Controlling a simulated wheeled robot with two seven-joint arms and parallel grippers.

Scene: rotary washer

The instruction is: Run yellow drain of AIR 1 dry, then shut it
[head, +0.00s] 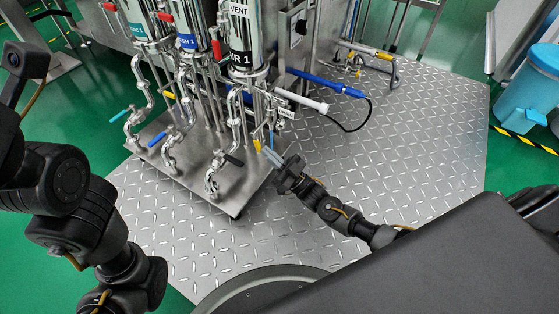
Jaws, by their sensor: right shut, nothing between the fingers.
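The AIR 1 housing (244,50) is the rightmost of three upright cylinders in the head view; its label is partly hidden, with "R 1" readable. A small yellow handle (257,146) sits low at the right of its pipework. My right gripper (270,156) is shut and empty, its fingertips just to the right of and below the yellow handle. I cannot tell whether they touch it. The drain outlet and any flow are too small to make out. Only links of my left arm show at the left; its gripper is not in view.
Black (234,160), blue (156,139) and teal (120,116) handles sit on the neighbouring pipes above a steel base plate (237,203). A blue and white wand (325,84) crosses right of the housing. The diamond-plate floor (420,150) is clear to the right. A blue bin (527,90) stands far right.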

